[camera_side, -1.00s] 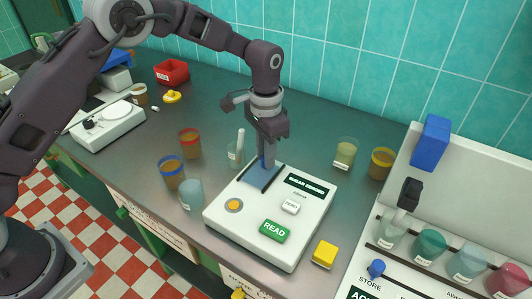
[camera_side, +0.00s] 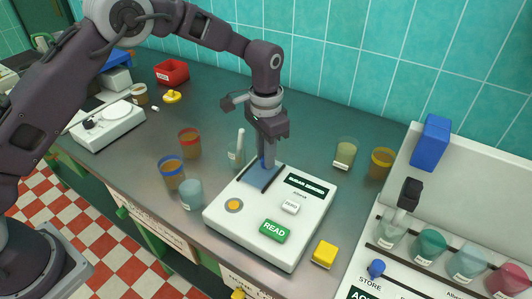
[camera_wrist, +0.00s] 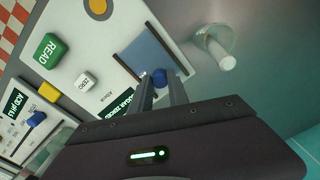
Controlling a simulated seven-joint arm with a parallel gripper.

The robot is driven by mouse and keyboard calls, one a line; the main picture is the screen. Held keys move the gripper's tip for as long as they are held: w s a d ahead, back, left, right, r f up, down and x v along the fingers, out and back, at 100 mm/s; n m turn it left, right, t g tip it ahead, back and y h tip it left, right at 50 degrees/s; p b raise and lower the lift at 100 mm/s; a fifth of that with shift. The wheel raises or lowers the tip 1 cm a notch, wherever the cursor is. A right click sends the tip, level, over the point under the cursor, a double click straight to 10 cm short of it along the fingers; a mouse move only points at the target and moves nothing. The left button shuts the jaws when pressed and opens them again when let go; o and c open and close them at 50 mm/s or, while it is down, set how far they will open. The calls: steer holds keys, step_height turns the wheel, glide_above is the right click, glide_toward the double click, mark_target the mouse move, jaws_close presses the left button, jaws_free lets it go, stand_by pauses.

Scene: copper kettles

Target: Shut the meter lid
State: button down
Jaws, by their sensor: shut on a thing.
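The white meter (camera_side: 235,215) sits on the grey bench, with a green READ button (camera_side: 275,231), a ZERO button (camera_side: 290,207) and a round orange button (camera_side: 234,205). Its blue-grey lid panel (camera_side: 256,180) lies between two dark rails at the meter's back left corner; the panel also shows in the wrist view (camera_wrist: 143,57). My gripper (camera_side: 267,164) points down at the back end of the panel. In the wrist view my fingers (camera_wrist: 162,84) are shut on the lid's blue knob (camera_wrist: 160,76). The fingers partly hide the knob and that end of the rails.
A clear beaker with a white rod (camera_side: 239,150) stands close behind the meter's left side. Jars with red (camera_side: 190,143) and blue (camera_side: 171,173) rims and a pale cup (camera_side: 191,194) stand to the left. A yellow block (camera_side: 325,253) is at the right, beside a white rack (camera_side: 400,255).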

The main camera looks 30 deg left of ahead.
glide_above(242, 196)
steer(key=shift+s, duration=0.1)
stand_by(0.4)
steer(key=c, duration=1.3)
jaws_free()
steer(key=shift+o, duration=0.2)
step_height(242, 196, up, 7)
steer(key=shift+r, duration=0.15)
